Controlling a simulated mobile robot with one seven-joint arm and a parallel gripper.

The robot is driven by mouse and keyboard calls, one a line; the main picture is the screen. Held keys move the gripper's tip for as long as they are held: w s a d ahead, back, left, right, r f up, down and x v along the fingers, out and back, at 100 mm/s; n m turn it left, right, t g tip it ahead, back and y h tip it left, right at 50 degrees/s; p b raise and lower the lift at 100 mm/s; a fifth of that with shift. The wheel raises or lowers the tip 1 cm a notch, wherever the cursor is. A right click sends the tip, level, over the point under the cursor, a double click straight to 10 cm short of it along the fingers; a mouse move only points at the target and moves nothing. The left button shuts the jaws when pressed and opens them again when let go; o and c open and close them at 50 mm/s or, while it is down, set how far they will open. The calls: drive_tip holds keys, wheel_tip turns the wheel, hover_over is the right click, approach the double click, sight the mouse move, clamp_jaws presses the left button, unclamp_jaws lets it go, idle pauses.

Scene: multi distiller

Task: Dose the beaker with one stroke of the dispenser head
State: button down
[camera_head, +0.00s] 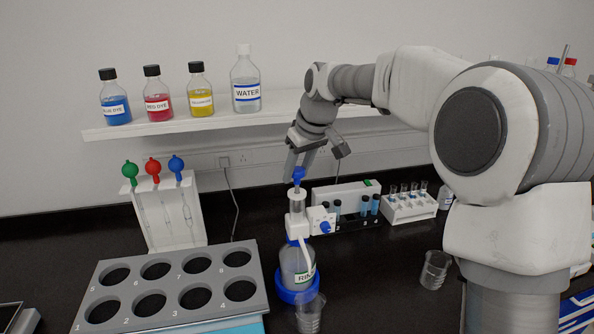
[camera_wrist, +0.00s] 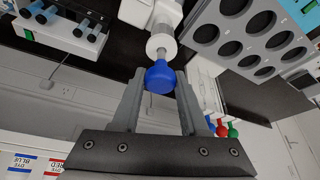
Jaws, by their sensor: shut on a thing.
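The dispenser bottle (camera_head: 297,263), with a white pump head (camera_head: 297,222) and a partly hidden label starting "RIN", stands upright in a blue ring base (camera_head: 283,294). My gripper (camera_head: 298,170) reaches down from above and is shut on the blue knob (camera_head: 299,175) on top of the pump. In the wrist view the blue knob (camera_wrist: 159,78) sits between the two fingers, with a short stretch of stem showing past it. A clear beaker (camera_head: 310,314) stands in front of the bottle, close to it. Its contents cannot be made out.
A grey rack with numbered holes (camera_head: 175,270) lies to the left. A white stand (camera_head: 168,215) holds colored-bulb pipettes behind it. Vial racks (camera_head: 408,208) stand behind right. Another beaker (camera_head: 435,270) stands to the right. A shelf (camera_head: 180,127) of bottles hangs behind.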

drive_tip(key=shift+r+p, duration=1.05)
drive_tip(key=shift+r, duration=0.35)
drive_tip(key=shift+f, duration=0.1)
drive_tip(key=shift+f+b, duration=1.85)
drive_tip(key=shift+f, duration=0.7)
drive_tip(key=shift+c, duration=1.8)
unclamp_jaws()
drive_tip(key=shift+r, duration=0.1)
